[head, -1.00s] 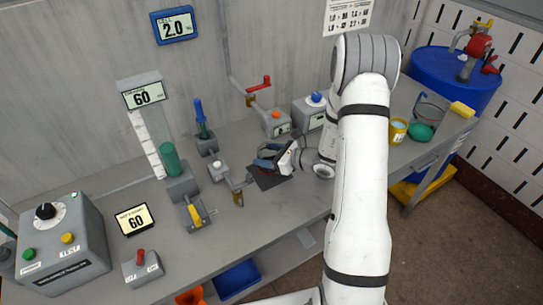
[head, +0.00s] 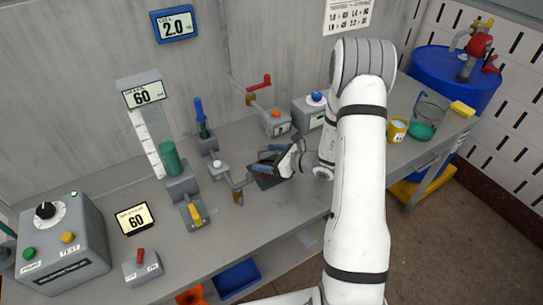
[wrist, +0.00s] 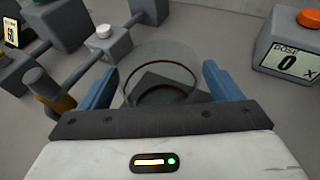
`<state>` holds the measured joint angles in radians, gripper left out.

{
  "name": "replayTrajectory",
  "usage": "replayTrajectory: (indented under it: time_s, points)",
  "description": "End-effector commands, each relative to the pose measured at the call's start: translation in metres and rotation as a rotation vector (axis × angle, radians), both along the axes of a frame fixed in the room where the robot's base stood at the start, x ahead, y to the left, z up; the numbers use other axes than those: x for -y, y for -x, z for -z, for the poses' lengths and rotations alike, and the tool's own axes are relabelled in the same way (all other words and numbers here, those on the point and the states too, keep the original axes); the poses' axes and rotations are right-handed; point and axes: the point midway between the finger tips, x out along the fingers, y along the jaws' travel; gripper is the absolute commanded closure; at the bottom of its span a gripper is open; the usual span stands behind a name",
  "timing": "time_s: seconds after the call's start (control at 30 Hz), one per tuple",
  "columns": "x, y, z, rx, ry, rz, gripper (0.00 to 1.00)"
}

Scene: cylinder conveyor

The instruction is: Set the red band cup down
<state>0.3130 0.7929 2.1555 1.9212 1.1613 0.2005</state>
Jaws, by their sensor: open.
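The red band cup (wrist: 188,72) is a clear, round cup with a dark red band. In the wrist view it stands between my two blue fingers. Under it a dark grey square surface (wrist: 152,82) shows through the clear wall. My gripper (wrist: 160,68) is open, with a finger on each side of the cup; I cannot tell whether either finger touches it. In the head view my gripper (head: 272,157) is low over the middle of the bench, and I cannot make out the cup there.
A dose box (wrist: 290,48) reading 0 stands to the right in the wrist view. A valve with a white knob (head: 217,165) and brass fitting (head: 238,196) is close on the left. A yellow cup (head: 397,130) and green item (head: 421,131) sit at the bench's right end.

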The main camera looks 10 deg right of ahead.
Motion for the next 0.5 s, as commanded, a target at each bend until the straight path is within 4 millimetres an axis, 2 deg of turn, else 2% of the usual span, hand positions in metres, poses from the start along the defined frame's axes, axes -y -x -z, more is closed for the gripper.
replayTrajectory:
  time_s: [0.17, 0.5]
  points:
    - [0.001, 0.000, -0.006, 0.000, 0.000, 0.000, 0.15]
    - [0.051, 0.043, -0.024, 0.003, 0.001, 0.005, 0.15]
